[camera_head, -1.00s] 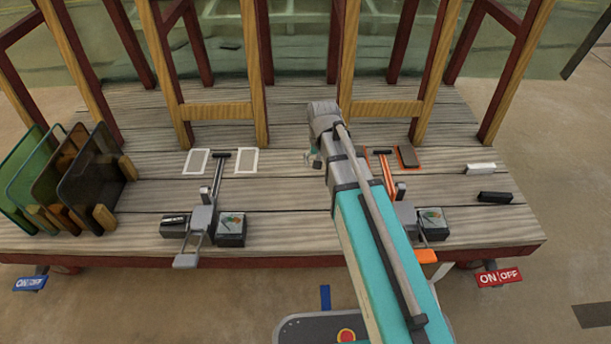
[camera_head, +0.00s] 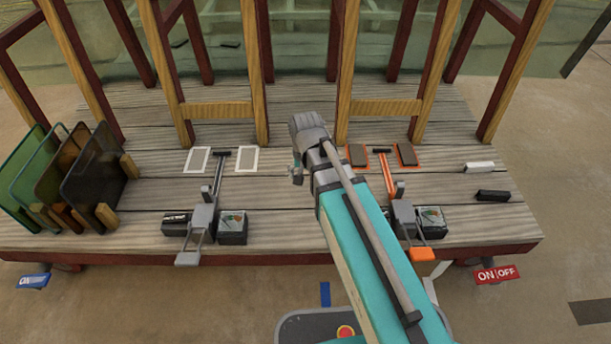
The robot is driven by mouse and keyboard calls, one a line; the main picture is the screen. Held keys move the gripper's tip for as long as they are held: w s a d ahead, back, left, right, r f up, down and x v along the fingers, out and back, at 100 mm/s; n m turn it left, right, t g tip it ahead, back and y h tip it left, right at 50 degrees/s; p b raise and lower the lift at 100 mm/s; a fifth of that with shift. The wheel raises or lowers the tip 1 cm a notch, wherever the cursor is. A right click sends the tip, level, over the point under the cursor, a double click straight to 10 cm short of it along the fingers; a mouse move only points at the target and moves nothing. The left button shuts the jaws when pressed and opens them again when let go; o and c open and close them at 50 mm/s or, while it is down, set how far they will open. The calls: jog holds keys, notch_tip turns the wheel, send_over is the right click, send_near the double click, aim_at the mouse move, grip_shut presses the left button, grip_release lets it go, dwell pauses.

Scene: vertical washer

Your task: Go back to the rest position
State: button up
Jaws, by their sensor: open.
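My gripper (camera_head: 297,170) is at the end of my turquoise arm, above the middle of the wooden deck. Only a small part of it shows at the left side of the grey wrist. Its jaws look open, and nothing is seen in them. It is to the left of the orange-marked station (camera_head: 392,180) and to the right of the white-marked station (camera_head: 219,185), apart from both.
Glass panels (camera_head: 92,180) stand in a rack at the left. A white block (camera_head: 479,166) and a black block (camera_head: 492,195) lie at the right. A red ON/OFF sign (camera_head: 497,275) is at the front right.

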dwell(0.3)
jog(key=s+d+r+n+p, duration=0.1)
jog(key=s+d+r+p, duration=0.25)
jog(key=d, duration=0.35)
jog(key=s+d+r+n+p, duration=0.1)
jog(key=s+d+r+p, duration=0.1)
jog(key=d+r+p, duration=0.35)
notch_tip(320, 180, up, 36)
jog(key=p, duration=3.5)
jog(key=shift+w+d+f+p, duration=0.15)
jog(key=shift+d+p, duration=0.2)
jog(key=c, duration=0.6)
jog(key=shift+a, duration=0.1)
